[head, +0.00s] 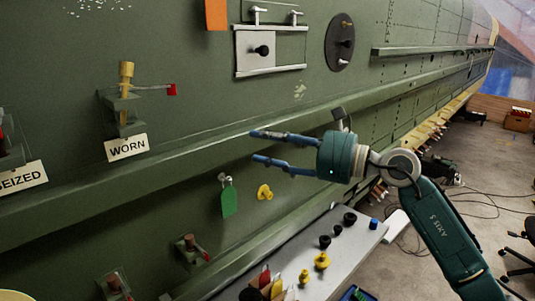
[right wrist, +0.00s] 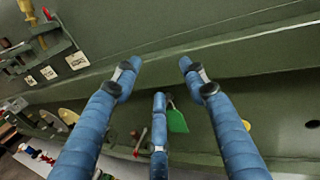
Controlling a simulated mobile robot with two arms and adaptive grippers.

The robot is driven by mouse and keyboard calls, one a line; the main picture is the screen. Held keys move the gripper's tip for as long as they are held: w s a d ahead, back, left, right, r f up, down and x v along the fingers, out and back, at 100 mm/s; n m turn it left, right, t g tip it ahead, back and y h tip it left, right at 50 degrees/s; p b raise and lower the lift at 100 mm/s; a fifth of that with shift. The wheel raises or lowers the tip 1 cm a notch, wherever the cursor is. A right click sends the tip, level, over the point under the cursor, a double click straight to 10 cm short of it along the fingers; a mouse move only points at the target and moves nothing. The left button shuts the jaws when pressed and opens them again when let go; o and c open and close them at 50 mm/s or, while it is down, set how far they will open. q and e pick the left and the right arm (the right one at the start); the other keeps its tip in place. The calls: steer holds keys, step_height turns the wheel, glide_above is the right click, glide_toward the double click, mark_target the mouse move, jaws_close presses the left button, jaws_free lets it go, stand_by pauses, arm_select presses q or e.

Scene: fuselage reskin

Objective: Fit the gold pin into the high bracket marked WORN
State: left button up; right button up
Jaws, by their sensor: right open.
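A gold pin (head: 126,72) stands upright in the high bracket (head: 124,106) on the green fuselage side, above the WORN label (head: 127,148). A thin rod with a red end (head: 172,90) sticks out to the right of this bracket. My right gripper (head: 253,146) is open and empty, to the right of the bracket and lower than the pin, with its fingers pointing left along the skin. In the right wrist view its blue fingers (right wrist: 158,75) are spread with nothing between them, and a gold pin (right wrist: 27,9) shows at the upper left. My left gripper is not in view.
A SEIZED label (head: 22,179) is at the far left. A long ledge runs below the brackets. A green tag (head: 228,200) and a yellow piece (head: 265,192) hang below my right gripper. A grey bench top (head: 300,255) holds black knobs and a yellow part (head: 322,261).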

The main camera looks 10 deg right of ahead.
steer(key=shift+s+f, duration=0.15)
steer(key=shift+f, duration=0.95)
